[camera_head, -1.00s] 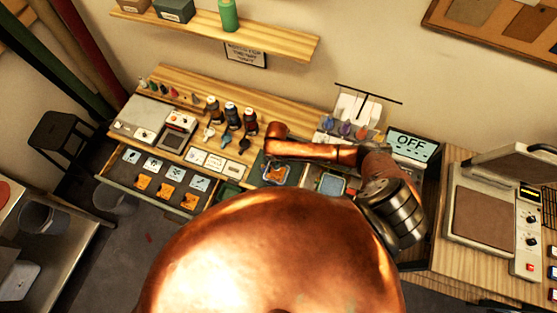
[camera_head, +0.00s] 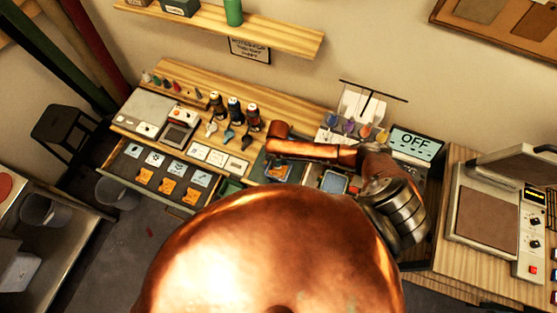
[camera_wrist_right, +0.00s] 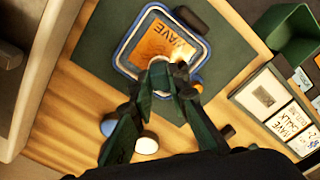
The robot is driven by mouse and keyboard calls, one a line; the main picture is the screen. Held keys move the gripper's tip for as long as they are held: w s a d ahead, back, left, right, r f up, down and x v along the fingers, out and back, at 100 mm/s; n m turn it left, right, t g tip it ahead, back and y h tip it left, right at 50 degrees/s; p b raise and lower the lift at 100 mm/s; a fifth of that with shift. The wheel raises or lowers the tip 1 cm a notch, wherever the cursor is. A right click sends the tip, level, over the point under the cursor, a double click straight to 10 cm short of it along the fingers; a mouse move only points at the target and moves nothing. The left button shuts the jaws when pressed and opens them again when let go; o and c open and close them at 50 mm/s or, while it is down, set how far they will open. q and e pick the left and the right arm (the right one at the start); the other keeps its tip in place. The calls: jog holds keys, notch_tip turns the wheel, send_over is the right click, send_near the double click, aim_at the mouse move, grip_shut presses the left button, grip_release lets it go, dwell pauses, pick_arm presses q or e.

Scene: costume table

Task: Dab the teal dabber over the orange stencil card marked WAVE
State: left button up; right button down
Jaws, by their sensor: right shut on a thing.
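The orange stencil card (camera_wrist_right: 155,45) marked WAVE lies inside a blue-edged frame (camera_wrist_right: 122,58) on a dark green mat (camera_wrist_right: 98,45). In the head view the card (camera_head: 277,171) shows small, just below my right forearm. My right gripper (camera_wrist_right: 164,84) is over the card's lower edge, its fingers closed on a small pale greenish piece, taken as the teal dabber (camera_wrist_right: 159,72). The fingers hide most of it, and I cannot tell whether it touches the card. In the head view the right gripper is hard to make out. My left gripper is not in view.
A green bin (camera_wrist_right: 290,38) and a tray of labelled cards (camera_wrist_right: 250,92) stand to the right in the wrist view. Several bottles (camera_head: 234,108) stand behind the mat. A blue-lidded pad (camera_head: 333,182) is right of the card. Other dabbers (camera_head: 348,126) stand in a rack behind.

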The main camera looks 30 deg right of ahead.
jog(key=shift+f, duration=0.55)
dwell(0.4)
jog(key=shift+s+f, duration=0.1)
dwell(1.8)
notch_tip(320, 180, up, 3)
jog(key=p, duration=0.2)
jog(key=shift+f+p, duration=0.2)
jog(key=shift+p, duration=0.2)
jog(key=shift+r, duration=2.3)
jog(key=shift+f, duration=0.1)
jog(key=shift+s+a+f+b, duration=0.1)
jog(key=shift+a+f+b, duration=0.2)
jog(key=shift+f, duration=0.65)
jog(key=shift+s+a+f+b, duration=0.15)
jog(key=shift+f+b, duration=0.2)
jog(key=shift+f, duration=0.65)
jog(key=shift+s+a+f+b, duration=0.15)
jog(key=shift+f+b, duration=0.2)
jog(key=shift+f, duration=0.6)
